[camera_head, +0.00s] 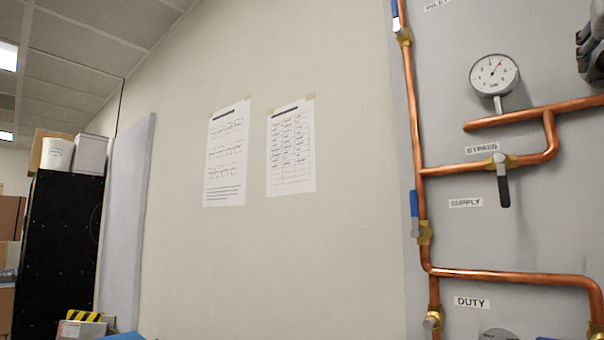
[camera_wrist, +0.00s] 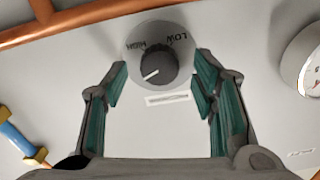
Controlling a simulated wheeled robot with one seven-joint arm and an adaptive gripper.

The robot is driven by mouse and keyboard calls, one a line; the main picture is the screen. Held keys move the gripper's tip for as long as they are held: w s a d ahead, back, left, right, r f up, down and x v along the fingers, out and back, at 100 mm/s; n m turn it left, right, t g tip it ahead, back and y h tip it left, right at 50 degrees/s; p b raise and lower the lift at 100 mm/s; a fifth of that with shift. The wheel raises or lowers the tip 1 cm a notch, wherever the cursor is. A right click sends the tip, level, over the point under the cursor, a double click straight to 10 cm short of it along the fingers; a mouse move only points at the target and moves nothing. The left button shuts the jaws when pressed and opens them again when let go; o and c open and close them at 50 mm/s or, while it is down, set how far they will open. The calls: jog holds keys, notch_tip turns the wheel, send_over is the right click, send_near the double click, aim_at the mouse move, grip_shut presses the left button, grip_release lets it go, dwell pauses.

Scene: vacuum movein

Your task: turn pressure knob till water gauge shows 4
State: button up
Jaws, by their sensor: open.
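The knob (camera_wrist: 158,66), with a dark centre and a white pointer line, sits on a grey dial marked HIGH and LOW in the wrist view. The lettering appears upside down. My gripper (camera_wrist: 160,70) is open, with one green-padded finger on each side of the dial; I cannot tell whether they touch it. A round gauge (camera_wrist: 312,65) is cut off at the wrist view's right edge. My gripper is barely visible at the head view's right edge.
Copper pipes (camera_head: 480,274) run over the grey panel (camera_head: 445,100). A black-handled valve (camera_head: 502,180) and a blue-handled valve (camera_head: 415,215) stick out. A blue valve handle (camera_wrist: 15,137) is at left in the wrist view. Two papers (camera_head: 291,148) hang on the wall.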

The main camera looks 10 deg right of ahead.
jog(key=v, duration=1.1)
jog(key=w+a+f+n+g+y+p, duration=0.1)
jog(key=w+a+f+n+y, duration=0.2)
jog(key=f, duration=0.6)
jog(key=w+a+f+n+y+p, duration=0.1)
jog(key=w+a+f+y, duration=0.25)
jog(key=f, duration=0.55)
jog(key=w+a+f+n+g+y, duration=0.1)
jog(key=w+a+f+n+y, duration=0.25)
jog(key=f, duration=0.55)
jog(key=s+a+f+n+g+y, duration=0.1)
jog(key=s+a+f, duration=0.2)
jog(key=a+f, duration=0.2)
jog(key=s+a+f+n+g+y+p, duration=0.1)
jog(key=s+a+f, duration=0.3)
jog(key=f, duration=0.8)
jog(key=s+a+f+n+g+y+p, duration=0.1)
jog(key=s+a+f+n+g, duration=0.1)
jog(key=f, duration=0.7)
jog(key=s+a+g, duration=0.1)
jog(key=s+a, duration=0.1)
jog(key=a, duration=0.1)
jog(key=shift+a+n+y, duration=0.35)
jog(key=shift+a+y, duration=0.05)
jog(key=shift+w, duration=0.1)
